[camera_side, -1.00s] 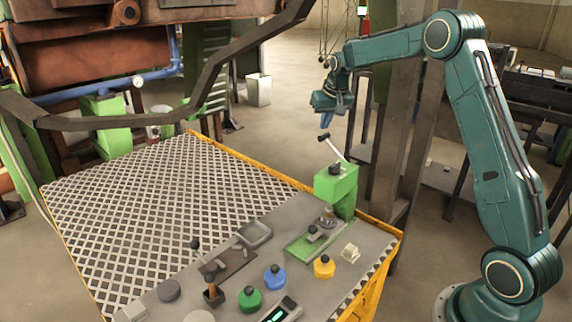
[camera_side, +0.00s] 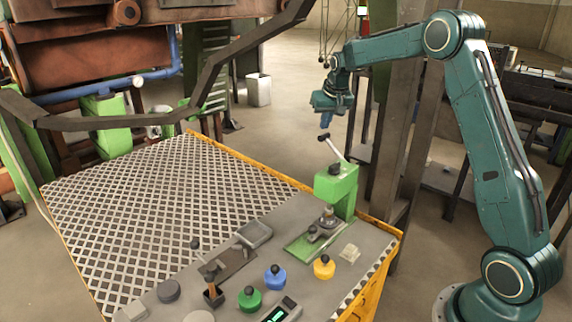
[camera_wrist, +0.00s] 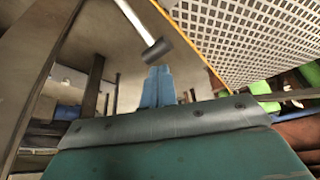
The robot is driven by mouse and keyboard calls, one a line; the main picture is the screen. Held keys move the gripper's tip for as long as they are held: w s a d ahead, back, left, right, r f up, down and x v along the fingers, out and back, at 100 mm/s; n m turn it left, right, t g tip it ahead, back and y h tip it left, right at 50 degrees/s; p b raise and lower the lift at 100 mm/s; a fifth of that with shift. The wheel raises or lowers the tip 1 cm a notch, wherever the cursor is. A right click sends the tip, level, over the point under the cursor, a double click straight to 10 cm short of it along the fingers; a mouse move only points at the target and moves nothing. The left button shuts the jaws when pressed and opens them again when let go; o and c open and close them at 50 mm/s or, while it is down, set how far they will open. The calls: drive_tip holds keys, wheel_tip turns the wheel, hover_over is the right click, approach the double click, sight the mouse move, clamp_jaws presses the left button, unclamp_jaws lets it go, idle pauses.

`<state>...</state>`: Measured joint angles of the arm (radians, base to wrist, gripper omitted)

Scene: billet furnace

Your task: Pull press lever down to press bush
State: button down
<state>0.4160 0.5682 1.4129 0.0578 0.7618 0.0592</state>
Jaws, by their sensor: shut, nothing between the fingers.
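The press (camera_side: 335,190) is a green upright block at the right end of the grey table. Its lever (camera_side: 334,147) is a light rod with a dark knob, tilted up and to the left. The bush (camera_side: 328,212) appears to sit under the press head, small in this view. My gripper (camera_side: 326,121) has blue fingers, shut and empty, just above the lever's knob. In the wrist view the fingers (camera_wrist: 157,75) are together, and the dark knob (camera_wrist: 157,50) is close beyond their tips. I cannot tell whether they touch it.
Green (camera_side: 249,299), blue (camera_side: 275,277) and yellow (camera_side: 324,266) knobbed pieces stand on the table front. A small lever fixture (camera_side: 230,264) and a grey tray (camera_side: 254,234) are to the left. The patterned plate (camera_side: 150,220) is clear. A dark post (camera_side: 400,130) stands behind the press.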

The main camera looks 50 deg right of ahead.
drive_tip(key=shift+f, duration=1.15)
idle(0.9)
drive_tip(key=shift+w+f, duration=0.45)
drive_tip(key=shift+f, duration=0.2)
idle(1.1)
